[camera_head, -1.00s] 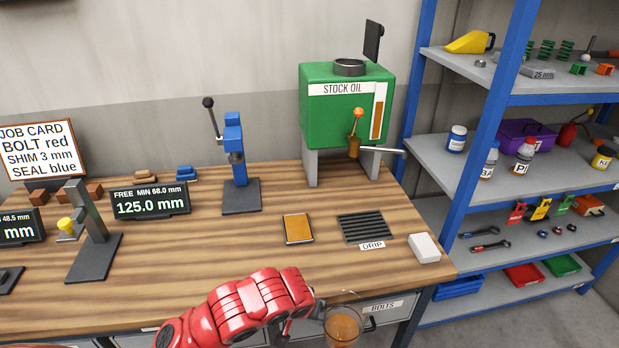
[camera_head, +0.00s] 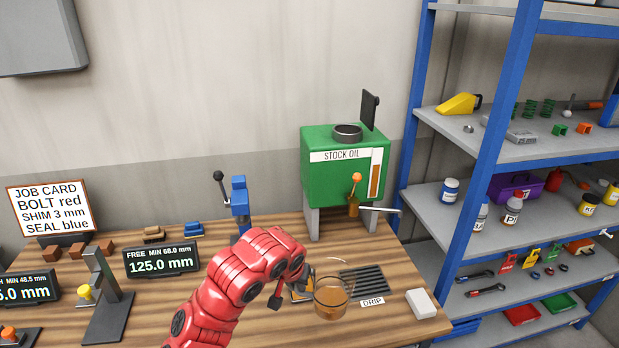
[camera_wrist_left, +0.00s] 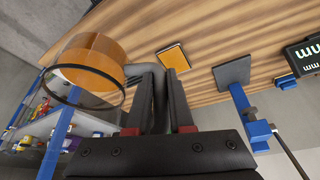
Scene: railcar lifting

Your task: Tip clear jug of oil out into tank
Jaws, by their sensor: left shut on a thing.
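The clear jug (camera_head: 332,298) holds amber oil and hangs above the bench front, left of the drip grate. My left gripper (camera_head: 308,284) is shut on its handle, at the jug's left side. In the left wrist view the jug (camera_wrist_left: 92,68) is at the upper left, and the gripper fingers (camera_wrist_left: 163,95) close on its dark handle. The green stock oil tank (camera_head: 343,168) stands on legs at the back of the bench. Its round top opening (camera_head: 347,133) is uncovered, with a dark lid (camera_head: 370,110) raised behind it. My right gripper is not in view.
The drip grate (camera_head: 364,281) and a white block (camera_head: 421,303) lie on the bench right of the jug. A blue press (camera_head: 240,205) stands left of the tank. A tap lever (camera_head: 381,210) sticks out at the tank's front. Blue shelving (camera_head: 492,150) rises on the right.

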